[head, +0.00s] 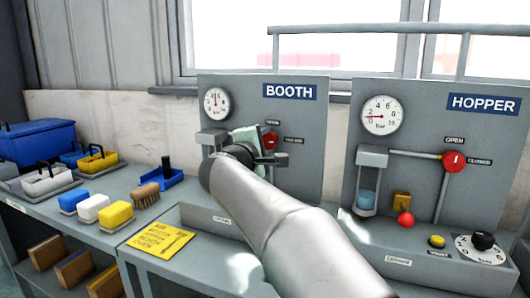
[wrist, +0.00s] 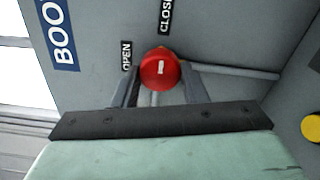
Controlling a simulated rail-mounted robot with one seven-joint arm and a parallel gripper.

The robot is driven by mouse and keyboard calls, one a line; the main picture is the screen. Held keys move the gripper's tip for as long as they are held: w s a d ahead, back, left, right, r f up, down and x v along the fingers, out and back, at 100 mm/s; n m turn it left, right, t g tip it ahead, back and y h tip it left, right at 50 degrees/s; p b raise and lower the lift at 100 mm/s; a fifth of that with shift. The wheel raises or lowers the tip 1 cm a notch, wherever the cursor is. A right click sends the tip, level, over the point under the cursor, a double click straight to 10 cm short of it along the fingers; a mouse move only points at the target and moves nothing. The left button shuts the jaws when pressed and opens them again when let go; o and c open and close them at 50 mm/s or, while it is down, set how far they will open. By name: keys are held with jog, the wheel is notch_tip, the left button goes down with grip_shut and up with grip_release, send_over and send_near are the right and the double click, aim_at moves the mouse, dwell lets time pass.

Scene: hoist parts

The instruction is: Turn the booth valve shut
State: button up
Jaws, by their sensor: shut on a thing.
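The booth valve is a round red knob (wrist: 160,68) on the grey BOOTH panel (wrist: 100,75). In the wrist view its short white mark runs up and down the picture, roughly in line with the CLOSED label (wrist: 165,15); the OPEN label (wrist: 126,55) is to its left. My gripper (wrist: 159,80) is shut on the knob, one finger on each side. In the head view the knob (head: 269,138) shows just above my gripper (head: 268,155), and my arm hides the panel's lower part.
The BOOTH gauge (head: 216,103) is left of the valve. The HOPPER panel (head: 480,130) stands to the right with its own red knob (head: 454,161) and gauge (head: 382,115). The left bench holds a blue box (head: 35,142), sponges, a brush (head: 146,195) and a yellow card (head: 161,240).

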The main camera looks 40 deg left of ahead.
dwell(0.5)
jog(key=o, duration=1)
jog(key=v, duration=1.7)
jog(key=shift+s+b, duration=0.25)
jog(key=shift+b, duration=0.1)
